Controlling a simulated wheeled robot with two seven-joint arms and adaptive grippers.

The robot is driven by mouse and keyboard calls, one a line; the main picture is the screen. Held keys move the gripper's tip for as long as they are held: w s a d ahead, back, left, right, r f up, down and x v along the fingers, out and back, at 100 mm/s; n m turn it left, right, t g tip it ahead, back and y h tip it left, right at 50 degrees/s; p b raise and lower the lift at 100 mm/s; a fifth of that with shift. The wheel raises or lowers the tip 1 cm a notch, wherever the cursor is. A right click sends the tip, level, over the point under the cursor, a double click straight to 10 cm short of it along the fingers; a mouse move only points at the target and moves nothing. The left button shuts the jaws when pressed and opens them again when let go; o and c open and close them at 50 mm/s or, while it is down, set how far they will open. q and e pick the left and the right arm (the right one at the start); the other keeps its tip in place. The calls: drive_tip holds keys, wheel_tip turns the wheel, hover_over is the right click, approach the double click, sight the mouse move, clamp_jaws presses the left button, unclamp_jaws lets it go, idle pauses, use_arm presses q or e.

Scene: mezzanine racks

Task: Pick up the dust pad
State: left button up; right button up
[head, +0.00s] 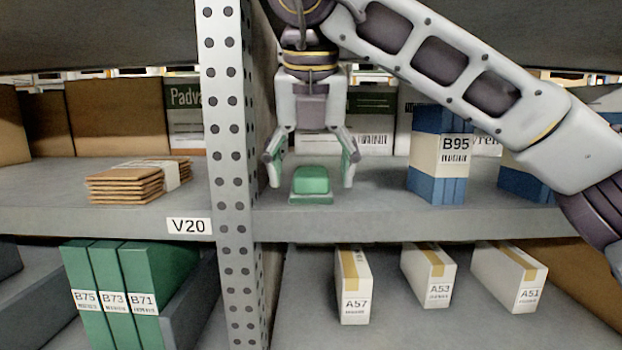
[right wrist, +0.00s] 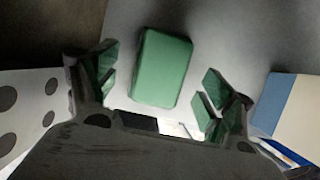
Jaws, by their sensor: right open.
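The dust pad (head: 311,180) is a small green block with rounded edges on a thin pale green base, lying near the front edge of the shelf just right of the perforated post. In the right wrist view the dust pad (right wrist: 160,68) lies between and a little beyond my fingers. My right gripper (head: 312,170) points down over the dust pad, open, with one finger on each side and a gap on both sides. Its green-padded fingertips also show in the right wrist view (right wrist: 158,88). My left gripper is not in view.
The perforated post (head: 228,150) stands close left of my right gripper. A blue and white box B95 (head: 438,155) stands to the right on the same shelf (head: 385,215). Flat brown cartons (head: 125,185) lie left of the post. Larger boxes stand behind, and another shelf deck is overhead.

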drive_tip(key=shift+w+f, duration=0.15)
drive_tip(key=shift+w, duration=0.15)
drive_tip(key=shift+f, duration=0.4)
drive_tip(key=shift+w, duration=0.1)
drive_tip(key=shift+c, duration=0.5)
drive_tip(key=c, duration=1)
drive_tip(key=shift+r, duration=0.2)
